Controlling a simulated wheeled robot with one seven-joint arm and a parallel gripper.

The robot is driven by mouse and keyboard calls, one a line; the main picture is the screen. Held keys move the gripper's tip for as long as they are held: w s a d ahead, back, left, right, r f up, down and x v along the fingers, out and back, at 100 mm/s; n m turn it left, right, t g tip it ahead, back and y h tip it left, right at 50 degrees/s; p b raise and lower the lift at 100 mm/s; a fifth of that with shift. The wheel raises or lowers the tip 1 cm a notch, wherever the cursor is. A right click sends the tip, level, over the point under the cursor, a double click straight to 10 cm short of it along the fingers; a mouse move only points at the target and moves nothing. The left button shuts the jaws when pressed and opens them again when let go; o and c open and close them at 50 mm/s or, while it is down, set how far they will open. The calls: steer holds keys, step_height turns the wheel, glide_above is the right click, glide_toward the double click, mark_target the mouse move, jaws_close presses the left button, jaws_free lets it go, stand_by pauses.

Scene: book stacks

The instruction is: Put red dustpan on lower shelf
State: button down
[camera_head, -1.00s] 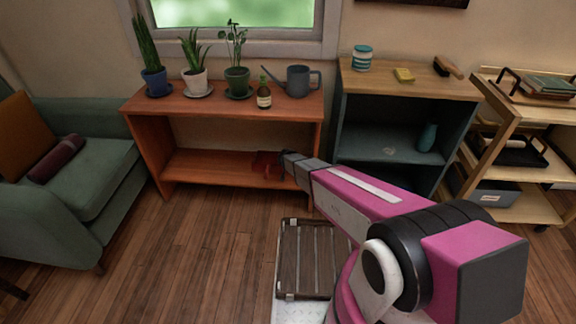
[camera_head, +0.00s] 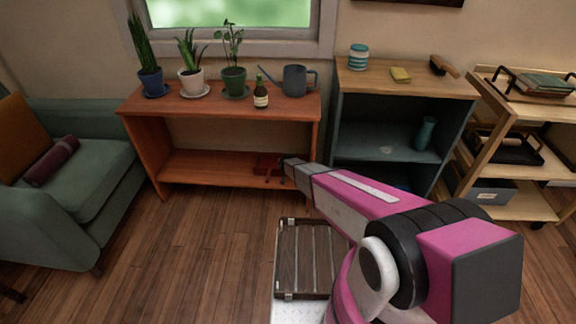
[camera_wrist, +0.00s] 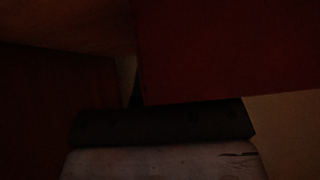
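The red dustpan (camera_head: 265,162) is a small dark red shape at the right end of the orange-brown shelf unit's lower shelf (camera_head: 205,167). I cannot tell whether it rests on the board or hangs just above it. My gripper (camera_head: 276,172) is at the dustpan's right side, with dark fingertips close to it. In the dark wrist view a large red surface (camera_wrist: 230,45), probably the dustpan, fills the upper right close to the camera. The fingers are not clear there, so their grip is hard to judge.
A green sofa (camera_head: 90,180) is left. The lower shelf's left and middle are clear.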

steer(key=shift+f, duration=0.1)
steer(key=c, duration=1.3)
jaws_free()
steer(key=shift+r, duration=0.2)
steer(key=v, duration=1.2)
steer(key=shift+d, duration=0.1)
